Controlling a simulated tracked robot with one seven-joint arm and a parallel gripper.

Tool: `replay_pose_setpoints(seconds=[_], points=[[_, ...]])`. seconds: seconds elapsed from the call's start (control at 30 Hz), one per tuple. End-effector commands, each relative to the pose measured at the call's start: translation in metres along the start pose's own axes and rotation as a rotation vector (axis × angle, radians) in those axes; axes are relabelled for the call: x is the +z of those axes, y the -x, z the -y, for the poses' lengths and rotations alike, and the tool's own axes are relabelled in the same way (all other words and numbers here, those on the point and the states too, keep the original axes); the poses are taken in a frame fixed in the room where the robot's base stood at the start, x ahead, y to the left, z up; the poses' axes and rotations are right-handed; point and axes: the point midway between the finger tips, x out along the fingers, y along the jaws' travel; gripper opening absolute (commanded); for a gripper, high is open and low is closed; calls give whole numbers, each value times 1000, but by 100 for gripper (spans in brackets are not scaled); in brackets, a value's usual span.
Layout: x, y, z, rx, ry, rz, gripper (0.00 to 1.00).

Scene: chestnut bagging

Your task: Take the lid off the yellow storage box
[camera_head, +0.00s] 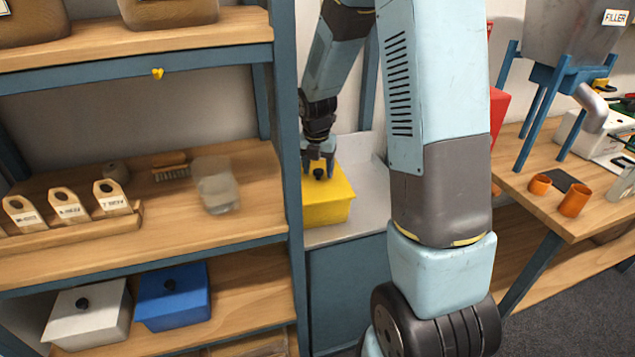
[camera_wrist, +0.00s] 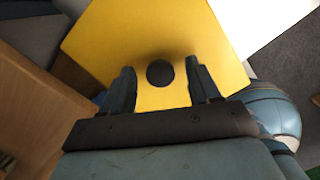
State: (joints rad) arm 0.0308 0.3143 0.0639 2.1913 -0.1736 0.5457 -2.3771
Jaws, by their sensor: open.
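The yellow storage box (camera_head: 327,209) stands on a light grey counter beside the shelf upright. Its yellow lid (camera_head: 338,183) is on it, with a round black knob on top (camera_head: 318,173). My gripper (camera_head: 318,165) is right above the lid, pointing down. In the wrist view my gripper (camera_wrist: 160,82) is open, with one finger on each side of the black knob (camera_wrist: 160,73). The fingers look apart from the knob. The yellow lid (camera_wrist: 150,35) fills much of that view. Whether the fingertips touch the lid cannot be told.
The shelf (camera_head: 230,215) stands close on the left, its upright partly covering the box. It holds wooden tags, a brush, a white box (camera_head: 88,318) and a blue box (camera_head: 173,298). On the right, a wooden bench (camera_head: 545,200) bears orange cups (camera_head: 574,200) and a filler.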

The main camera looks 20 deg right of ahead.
Motion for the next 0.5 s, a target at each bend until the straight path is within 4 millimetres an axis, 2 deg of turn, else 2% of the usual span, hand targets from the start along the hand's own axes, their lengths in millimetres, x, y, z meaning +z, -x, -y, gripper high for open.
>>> replay_pose_setpoints(seconds=[0.17, 0.5], points=[[0, 0, 0, 0, 0, 1, 61], [0, 0, 0, 1, 0, 1, 30]])
